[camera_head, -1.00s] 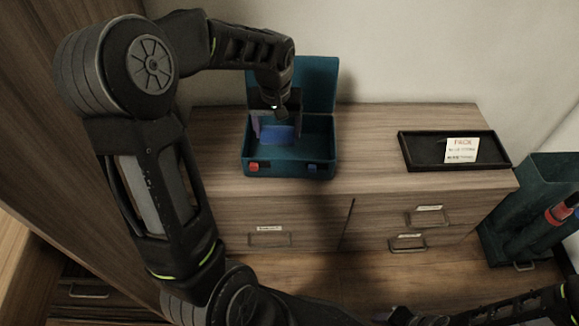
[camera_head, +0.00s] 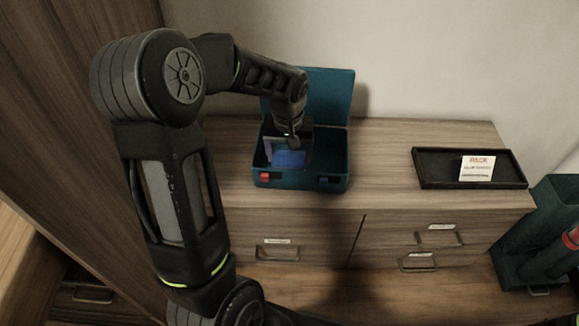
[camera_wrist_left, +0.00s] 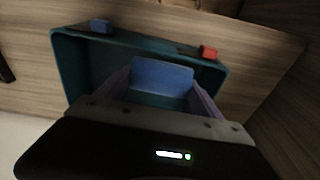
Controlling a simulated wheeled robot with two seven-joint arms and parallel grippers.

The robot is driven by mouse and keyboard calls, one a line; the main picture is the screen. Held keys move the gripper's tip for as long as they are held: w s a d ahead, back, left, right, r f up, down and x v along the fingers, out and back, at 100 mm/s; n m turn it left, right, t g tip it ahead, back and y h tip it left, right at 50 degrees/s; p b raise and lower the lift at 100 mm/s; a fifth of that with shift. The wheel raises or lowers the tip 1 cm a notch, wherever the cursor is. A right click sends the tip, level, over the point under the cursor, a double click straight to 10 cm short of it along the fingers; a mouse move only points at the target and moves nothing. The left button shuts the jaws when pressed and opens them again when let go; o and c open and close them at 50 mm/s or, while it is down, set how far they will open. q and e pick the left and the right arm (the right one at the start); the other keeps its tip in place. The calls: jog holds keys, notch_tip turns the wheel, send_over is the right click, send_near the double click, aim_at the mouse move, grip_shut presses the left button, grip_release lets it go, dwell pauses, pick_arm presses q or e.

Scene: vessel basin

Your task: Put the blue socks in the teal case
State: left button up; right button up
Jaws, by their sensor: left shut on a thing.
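The teal case (camera_head: 337,180) stands open on the wooden cabinet top, its lid raised at the back. Its rim also shows in the left wrist view (camera_wrist_left: 68,62). The blue socks (camera_head: 290,159) show as a flat blue piece inside the case's left part; they also show in the left wrist view (camera_wrist_left: 162,76). My left gripper (camera_head: 287,156) points down into the case and is shut on the blue socks, with its purplish fingers (camera_wrist_left: 165,100) on either side of them. Whether the socks touch the case floor I cannot tell. My right gripper is not in view.
A black tray (camera_head: 434,181) with a printed card (camera_head: 477,168) lies on the cabinet top at the right. A dark teal bin (camera_head: 520,262) with a red-banded item stands on the floor at far right. The cabinet top between case and tray is clear.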

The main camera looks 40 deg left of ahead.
aim_at(289, 166)
pick_arm(q)
jog(key=shift+f, duration=0.1)
jog(key=shift+f+b, duration=0.85)
jog(key=shift+f, duration=1.55)
jog(key=shift+f, duration=0.15)
jog(key=o, duration=1.3)
jog(key=shift+r, duration=0.3)
jog(key=r+p, duration=0.1)
jog(key=r, duration=0.3)
jog(key=r+p, duration=0.1)
jog(key=r, duration=0.2)
jog(key=s+r+p, duration=0.1)
jog(key=r, duration=0.3)
jog(key=shift+s+d+r, duration=0.1)
jog(key=shift+d+r, duration=0.25)
jog(key=shift+d, duration=0.05)
